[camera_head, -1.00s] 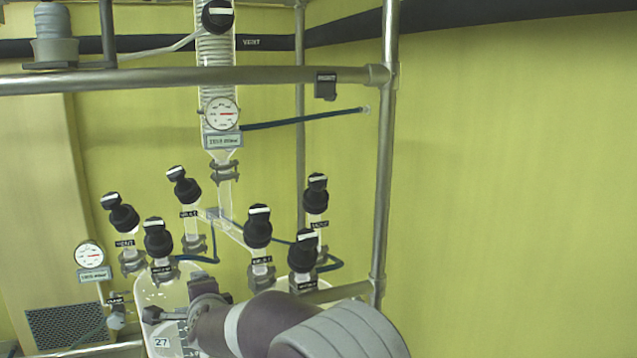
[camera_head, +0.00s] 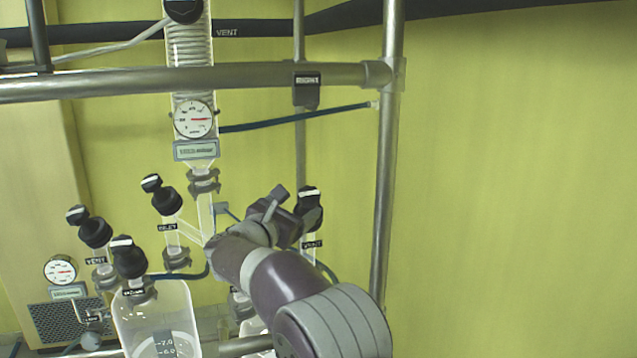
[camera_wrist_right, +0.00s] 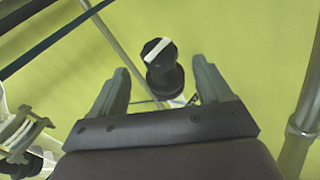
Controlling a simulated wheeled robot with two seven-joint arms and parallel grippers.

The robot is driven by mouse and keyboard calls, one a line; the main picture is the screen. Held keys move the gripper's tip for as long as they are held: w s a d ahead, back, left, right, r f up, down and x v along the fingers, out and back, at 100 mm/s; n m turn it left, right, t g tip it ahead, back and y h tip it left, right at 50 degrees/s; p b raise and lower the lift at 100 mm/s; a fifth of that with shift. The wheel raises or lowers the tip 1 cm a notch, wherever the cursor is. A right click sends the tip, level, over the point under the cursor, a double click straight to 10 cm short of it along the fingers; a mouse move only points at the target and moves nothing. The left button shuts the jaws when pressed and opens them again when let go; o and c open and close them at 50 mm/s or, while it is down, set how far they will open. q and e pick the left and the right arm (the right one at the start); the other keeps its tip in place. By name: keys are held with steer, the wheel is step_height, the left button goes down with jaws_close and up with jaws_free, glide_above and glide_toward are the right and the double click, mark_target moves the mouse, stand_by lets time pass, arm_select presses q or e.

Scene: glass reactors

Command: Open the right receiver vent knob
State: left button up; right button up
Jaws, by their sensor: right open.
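The right receiver vent knob (camera_head: 309,207) is a black cap with a white stripe, above a small VENT label (camera_head: 312,244) on a glass neck. My right gripper (camera_head: 287,208) is just left of it in the head view and partly overlaps it. In the right wrist view the knob (camera_wrist_right: 161,68) stands between the two spread fingers (camera_wrist_right: 159,72), with a visible gap on each side. Its white stripe lies diagonally there. The right gripper is open and empty. My right arm hides the right receiver's other necks and most of its body. My left gripper is out of view.
Other black knobs stand left: one on a middle neck (camera_head: 165,199), two (camera_head: 95,231) (camera_head: 129,262) at the left receiver (camera_head: 158,320). A steel post (camera_head: 386,170) rises right of the knob, and a rail (camera_head: 190,80) crosses above. A gauge (camera_head: 194,118) hangs on the column.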

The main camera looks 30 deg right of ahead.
mark_target(313, 195)
steer(key=p+x, duration=0.4)
steer(key=x, duration=0.5)
steer(key=shift+s+f+p, duration=0.1)
steer(key=shift+p, duration=0.2)
steer(key=shift+d, duration=0.2)
steer(key=shift+s+a+r, duration=0.1)
steer(key=shift+a+r, duration=0.05)
steer(key=shift+a, duration=0.3)
steer(key=shift+s+a+r, duration=0.15)
steer(key=shift+a+r, duration=0.05)
steer(key=shift+a, duration=0.25)
steer(key=shift+w+d+f, duration=0.15)
steer(key=shift+d+f, duration=0.05)
steer(key=shift+d, duration=0.3)
steer(key=c, duration=1)
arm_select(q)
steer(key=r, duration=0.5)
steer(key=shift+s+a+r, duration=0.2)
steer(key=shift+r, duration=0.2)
arm_select(e)
steer(key=shift+o, duration=0.2)
steer(key=shift+a+f, duration=0.1)
